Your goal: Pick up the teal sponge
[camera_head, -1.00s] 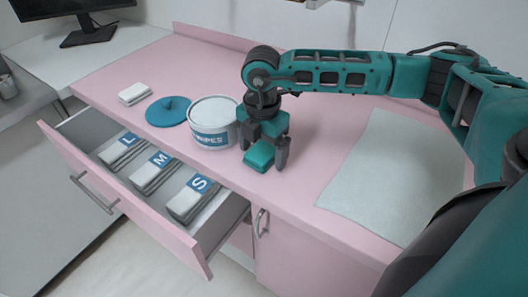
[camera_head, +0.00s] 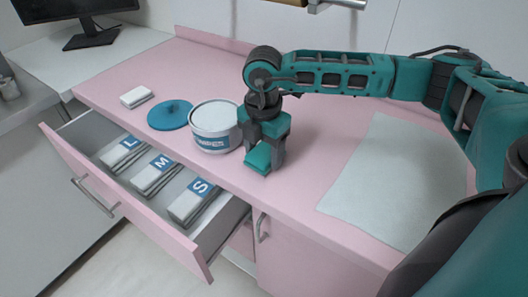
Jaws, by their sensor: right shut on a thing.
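The teal sponge (camera_head: 258,157) is a small block between the fingers of my right gripper (camera_head: 262,160), which is shut on it. The gripper points down at the pink counter, to the right of the wipes tub. The sponge sits at or just above the counter near its front edge; I cannot tell whether it touches. My right arm reaches in from the right. My left gripper is not in view.
The white wipes tub (camera_head: 215,139) stands close to the left of the gripper, with its blue lid (camera_head: 169,114) farther left. A white block (camera_head: 136,97) lies beyond. An open drawer (camera_head: 128,207) holds packs marked L, M, S. A pale mat (camera_head: 392,180) lies right.

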